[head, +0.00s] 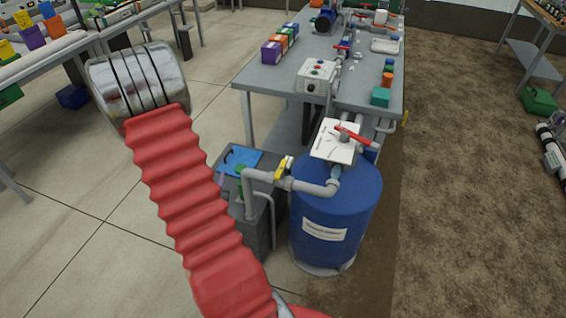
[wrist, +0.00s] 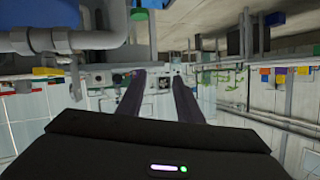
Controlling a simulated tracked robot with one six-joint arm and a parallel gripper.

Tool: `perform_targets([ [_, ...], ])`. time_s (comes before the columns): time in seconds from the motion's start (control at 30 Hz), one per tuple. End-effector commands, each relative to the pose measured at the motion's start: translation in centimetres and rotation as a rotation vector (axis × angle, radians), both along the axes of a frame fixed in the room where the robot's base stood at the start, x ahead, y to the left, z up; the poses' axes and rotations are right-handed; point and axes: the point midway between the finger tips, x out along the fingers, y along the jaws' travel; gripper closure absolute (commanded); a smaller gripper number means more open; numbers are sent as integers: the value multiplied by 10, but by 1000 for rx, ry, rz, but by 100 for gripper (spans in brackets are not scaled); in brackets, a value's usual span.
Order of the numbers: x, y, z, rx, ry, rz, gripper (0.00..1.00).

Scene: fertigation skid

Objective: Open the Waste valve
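A blue tank (head: 335,207) stands on the floor at the near end of the bench, with a white plate (head: 336,140) and a red lever (head: 353,135) on top. A grey pipe (head: 312,187) runs from it to the left and carries a valve with a yellow handle (head: 281,168). No label reading Waste is legible, so I cannot tell which valve it is. My gripper (wrist: 160,78) shows in the wrist view, fingers apart with nothing between them. It is out of the head view. Grey pipework (wrist: 75,40) and a small yellow part (wrist: 45,71) are left of the fingers.
A dark grey box tank (head: 258,225) with a blue lid patch stands left of the blue tank. The grey bench (head: 255,80) behind holds a control box (head: 317,77) and coloured boxes. Tiled floor is clear at left; brown ground (head: 480,190) at right.

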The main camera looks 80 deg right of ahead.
Motion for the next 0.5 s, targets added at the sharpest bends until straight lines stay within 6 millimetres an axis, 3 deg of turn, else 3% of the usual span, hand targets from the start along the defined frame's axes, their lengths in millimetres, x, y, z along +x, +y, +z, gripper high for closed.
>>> perform_targets([
  [0.2, -70, -20, -22, -116, 47, -147, 67],
  [0.5, -152, -20, -35, -279, 136, -290, 67],
])
